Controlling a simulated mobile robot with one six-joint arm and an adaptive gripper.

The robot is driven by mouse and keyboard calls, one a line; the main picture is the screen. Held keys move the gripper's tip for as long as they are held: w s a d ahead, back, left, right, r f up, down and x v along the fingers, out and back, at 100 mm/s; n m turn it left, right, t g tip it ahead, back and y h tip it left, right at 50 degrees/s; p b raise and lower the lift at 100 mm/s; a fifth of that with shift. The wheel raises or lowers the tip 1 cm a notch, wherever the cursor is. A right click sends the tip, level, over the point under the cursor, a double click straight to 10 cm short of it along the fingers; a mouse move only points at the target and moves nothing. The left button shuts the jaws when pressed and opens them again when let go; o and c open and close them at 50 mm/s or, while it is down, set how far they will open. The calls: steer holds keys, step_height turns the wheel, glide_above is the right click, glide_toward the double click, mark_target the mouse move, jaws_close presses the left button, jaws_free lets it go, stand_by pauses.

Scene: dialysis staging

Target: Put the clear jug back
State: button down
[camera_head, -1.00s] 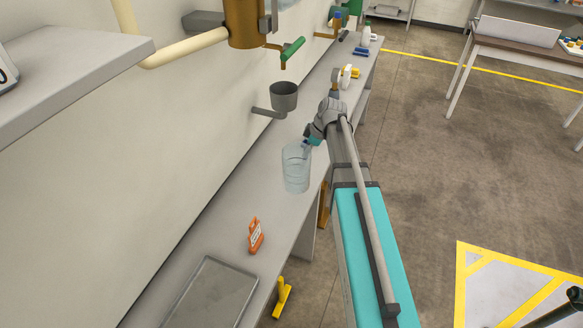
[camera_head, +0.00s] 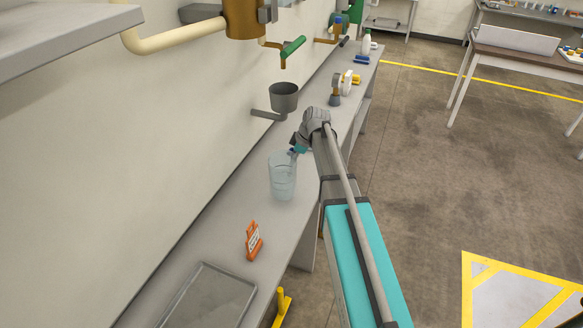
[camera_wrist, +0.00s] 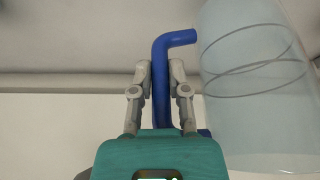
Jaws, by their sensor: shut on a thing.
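The clear jug (camera_head: 283,180) is a see-through cylinder, close to upright over the long grey bench. I cannot tell whether its base touches the bench. My gripper (camera_head: 297,152) is at its upper right side in the head view. In the wrist view the jug (camera_wrist: 255,80) fills the right side, with ring lines around it. There my gripper (camera_wrist: 163,90) is shut on the jug's blue handle (camera_wrist: 161,75), a bent bar between the two grey fingers.
A grey funnel cup (camera_head: 284,99) sticks out from the wall under a green-handled tap (camera_head: 292,49). Bottles and small items stand at the bench's far end.

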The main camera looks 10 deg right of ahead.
steer(key=shift+w+a+f+b, duration=0.25)
steer(key=shift+w+f+b, duration=0.15)
steer(key=shift+f+b, duration=0.35)
steer(key=shift+s+f+b, duration=0.1)
steer(key=shift+f+b, duration=1.2)
steer(key=shift+f, duration=0.2)
steer(key=c, duration=0.6)
jaws_free()
steer(key=shift+r, duration=0.1)
steer(key=shift+r, duration=0.1)
steer(key=p+v, duration=0.2)
steer(key=shift+r, duration=0.3)
steer(key=p+v, duration=0.9)
steer(key=shift+d+r, duration=0.2)
